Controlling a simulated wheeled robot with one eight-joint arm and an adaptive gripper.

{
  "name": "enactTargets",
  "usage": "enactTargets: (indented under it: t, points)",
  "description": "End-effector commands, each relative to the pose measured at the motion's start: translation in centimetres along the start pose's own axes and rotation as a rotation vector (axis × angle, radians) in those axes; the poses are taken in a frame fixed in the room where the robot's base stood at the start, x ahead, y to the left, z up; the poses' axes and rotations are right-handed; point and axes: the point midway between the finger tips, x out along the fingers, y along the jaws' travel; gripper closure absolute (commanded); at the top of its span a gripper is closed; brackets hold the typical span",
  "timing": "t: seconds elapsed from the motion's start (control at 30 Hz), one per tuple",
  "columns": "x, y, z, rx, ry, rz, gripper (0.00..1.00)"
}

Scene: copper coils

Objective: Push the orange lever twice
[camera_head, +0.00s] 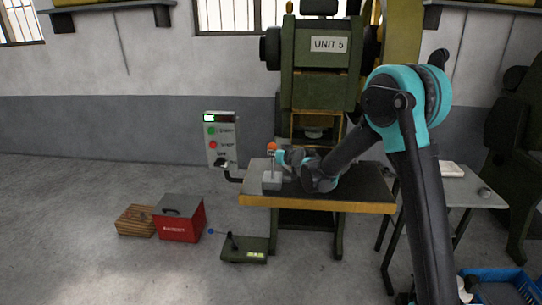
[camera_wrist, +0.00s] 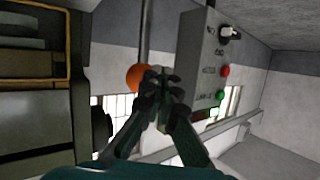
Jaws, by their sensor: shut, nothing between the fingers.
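The orange lever knob (camera_head: 272,146) sits on top of a thin upright rod above a grey block base (camera_head: 272,182) at the left end of the press table. In the wrist view the orange knob (camera_wrist: 137,77) is just left of the fingertips, with its grey rod running to the top edge. My gripper (camera_head: 281,157) is beside the knob, on its right in the head view. My gripper (camera_wrist: 163,76) is shut with its fingertips together and nothing between them. I cannot tell whether the fingers touch the knob.
A control box (camera_head: 220,138) with green and red buttons stands left of the lever; the wrist view shows it too (camera_wrist: 206,60). The green press (camera_head: 318,75) marked UNIT 5 rises behind the table (camera_head: 355,190). A red toolbox (camera_head: 180,218) and a foot pedal (camera_head: 244,250) are on the floor.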

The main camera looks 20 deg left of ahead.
Motion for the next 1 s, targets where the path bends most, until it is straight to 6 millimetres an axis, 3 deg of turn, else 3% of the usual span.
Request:
enactTargets:
  t: [1.0]
  points:
    - [-3.0, -2.2, 2.2, 0.000, 0.001, 0.000, 1.00]
